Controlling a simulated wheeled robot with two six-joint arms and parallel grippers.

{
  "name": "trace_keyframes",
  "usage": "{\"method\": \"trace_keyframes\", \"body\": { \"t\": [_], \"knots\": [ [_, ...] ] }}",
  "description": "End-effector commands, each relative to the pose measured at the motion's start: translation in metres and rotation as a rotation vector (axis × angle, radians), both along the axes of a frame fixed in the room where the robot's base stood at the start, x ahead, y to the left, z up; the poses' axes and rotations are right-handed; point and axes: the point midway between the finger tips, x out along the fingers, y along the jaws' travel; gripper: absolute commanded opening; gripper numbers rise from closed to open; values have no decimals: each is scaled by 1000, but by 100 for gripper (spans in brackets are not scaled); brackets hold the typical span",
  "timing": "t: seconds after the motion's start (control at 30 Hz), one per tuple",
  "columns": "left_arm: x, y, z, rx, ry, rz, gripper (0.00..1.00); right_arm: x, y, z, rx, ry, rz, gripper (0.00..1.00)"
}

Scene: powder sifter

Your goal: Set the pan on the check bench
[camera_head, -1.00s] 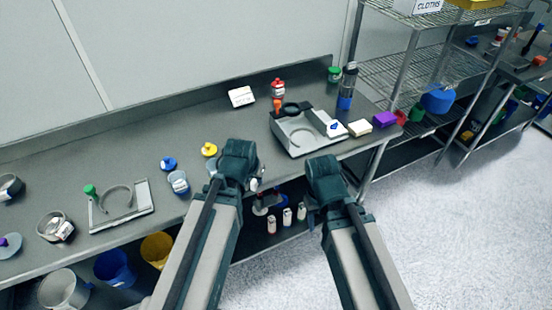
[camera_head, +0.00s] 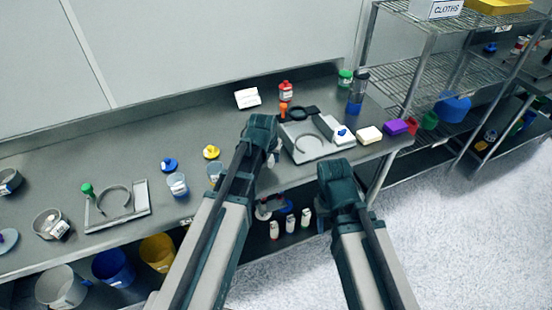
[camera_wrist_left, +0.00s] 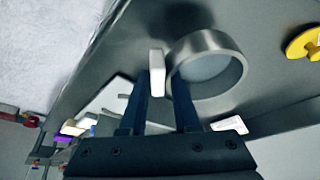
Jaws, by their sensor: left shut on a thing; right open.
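My left gripper (camera_head: 264,136) is over the long steel bench (camera_head: 120,165), left of the right-hand grey fixture. In the left wrist view its fingers (camera_wrist_left: 170,95) are shut on the wall of the pan (camera_wrist_left: 232,72), a round metal ring-walled piece with a pale grey inside. A white block (camera_wrist_left: 157,72) sits at the pan's side by the fingers. In the head view the gripper hides most of the pan. The right-hand grey fixture (camera_head: 328,150) has a C-shaped raised ring and stands near the bench's front edge. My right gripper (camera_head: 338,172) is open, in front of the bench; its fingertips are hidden.
A second C-ring fixture (camera_head: 140,213) stands at left. A black ring (camera_head: 304,112), red bottle (camera_head: 285,92) and dark cylinder (camera_head: 358,85) stand behind the right fixture. White (camera_head: 369,135) and purple (camera_head: 394,127) blocks lie right of it. Clear cups stand left of my left gripper.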

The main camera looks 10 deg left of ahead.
Motion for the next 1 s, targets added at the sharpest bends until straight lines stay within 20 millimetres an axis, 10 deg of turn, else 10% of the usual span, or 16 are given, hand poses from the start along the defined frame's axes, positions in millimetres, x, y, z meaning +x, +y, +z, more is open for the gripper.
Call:
{"method": "trace_keyframes", "body": {
  "t": [1.0],
  "knots": [
    [17, 0, -39, 0, 0, 0, 0, 0, 0, -39, 0, 0, 0, 50]
  ]
}}
